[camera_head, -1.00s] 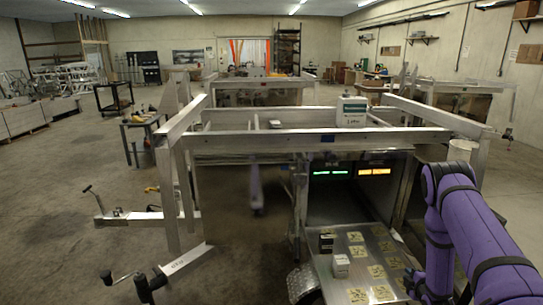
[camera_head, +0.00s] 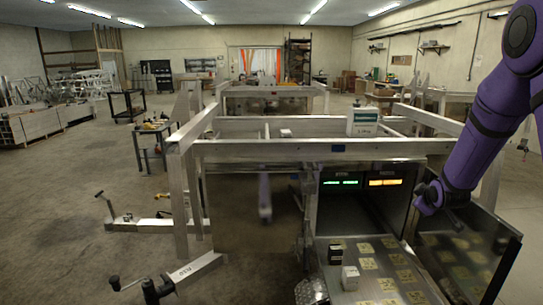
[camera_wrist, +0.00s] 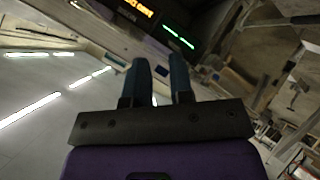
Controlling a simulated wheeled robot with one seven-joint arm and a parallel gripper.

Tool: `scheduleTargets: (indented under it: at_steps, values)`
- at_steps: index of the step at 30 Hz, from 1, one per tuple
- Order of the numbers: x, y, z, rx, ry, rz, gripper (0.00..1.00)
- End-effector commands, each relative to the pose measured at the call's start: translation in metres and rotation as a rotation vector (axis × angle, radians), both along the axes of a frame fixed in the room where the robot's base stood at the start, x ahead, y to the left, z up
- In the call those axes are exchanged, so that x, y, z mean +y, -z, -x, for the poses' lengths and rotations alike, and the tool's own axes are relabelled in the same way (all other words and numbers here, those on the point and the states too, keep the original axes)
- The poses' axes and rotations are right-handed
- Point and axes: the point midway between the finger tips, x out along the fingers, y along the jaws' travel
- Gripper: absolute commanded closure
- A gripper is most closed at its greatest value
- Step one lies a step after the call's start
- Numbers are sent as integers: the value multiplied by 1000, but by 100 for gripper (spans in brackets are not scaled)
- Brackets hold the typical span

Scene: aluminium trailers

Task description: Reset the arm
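My purple arm (camera_head: 480,135) comes in from the upper right of the head view and bends down to its wrist beside the open trailer box. The fingers are too small and dark to make out there. In the wrist view my gripper (camera_wrist: 161,68) shows two dark teal fingers standing apart with nothing between them. The wrist view is tilted, with lit ceiling strips at the left and the glowing orange and green signs at the top.
A metal tray (camera_head: 385,262) with yellow squares holds a small white box (camera_head: 350,278) and a black one (camera_head: 336,253). Open floor lies at the left.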

Motion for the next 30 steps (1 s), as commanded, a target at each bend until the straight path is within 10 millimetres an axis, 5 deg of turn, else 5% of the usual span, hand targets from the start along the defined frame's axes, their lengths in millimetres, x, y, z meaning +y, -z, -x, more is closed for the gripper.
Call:
scheduleTargets:
  at_steps: [6, 15, 30]
  values:
    - [30, -69, 38, 36, 75, -113, 79]
    - [71, -142, 110, 101, 176, -268, 79]
    - [133, -214, 267, 233, 335, -489, 79]
